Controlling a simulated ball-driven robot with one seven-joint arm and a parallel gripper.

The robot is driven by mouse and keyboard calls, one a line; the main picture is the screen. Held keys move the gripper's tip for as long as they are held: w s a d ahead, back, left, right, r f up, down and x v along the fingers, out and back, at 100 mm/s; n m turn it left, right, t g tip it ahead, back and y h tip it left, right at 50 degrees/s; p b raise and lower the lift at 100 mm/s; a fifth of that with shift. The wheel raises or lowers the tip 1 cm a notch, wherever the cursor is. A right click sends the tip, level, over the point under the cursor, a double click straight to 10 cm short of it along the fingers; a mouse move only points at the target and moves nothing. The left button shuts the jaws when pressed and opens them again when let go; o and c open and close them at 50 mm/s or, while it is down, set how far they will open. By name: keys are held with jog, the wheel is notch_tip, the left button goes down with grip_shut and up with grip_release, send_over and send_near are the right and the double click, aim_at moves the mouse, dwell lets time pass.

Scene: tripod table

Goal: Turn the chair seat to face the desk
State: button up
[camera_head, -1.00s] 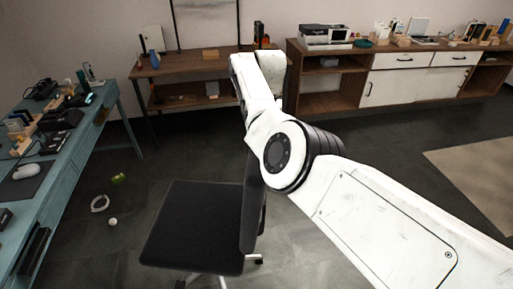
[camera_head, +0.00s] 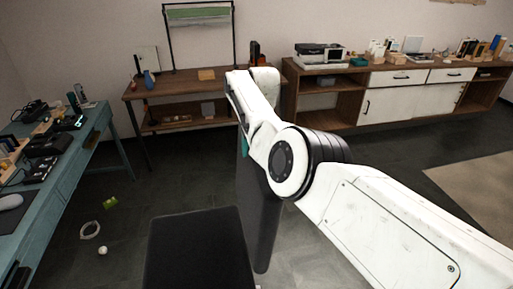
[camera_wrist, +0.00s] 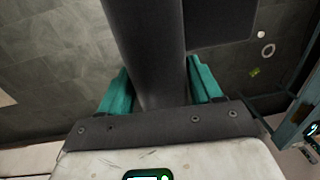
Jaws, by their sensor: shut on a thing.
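The black office chair has a flat seat (camera_head: 200,250) low in the head view, cut by the bottom edge. Its upright backrest (camera_head: 259,215) rises at the seat's right side, partly behind my arm. In the head view only a bit of teal finger shows beside the backrest's top. The chair's base is hidden.
A wooden desk (camera_head: 185,90) stands against the back wall, and a long sideboard (camera_head: 350,95) at the back right. A white ring (camera_head: 90,230), a small white ball (camera_head: 103,251) and a green object (camera_head: 110,203) lie on the floor between chair and blue desk.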

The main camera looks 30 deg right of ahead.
jog(key=o, duration=1.4)
jog(key=r, duration=0.7)
jog(key=d+r+b, duration=0.1)
jog(key=r, duration=0.3)
jog(key=shift+s, duration=0.15)
jog(key=shift+f, duration=0.1)
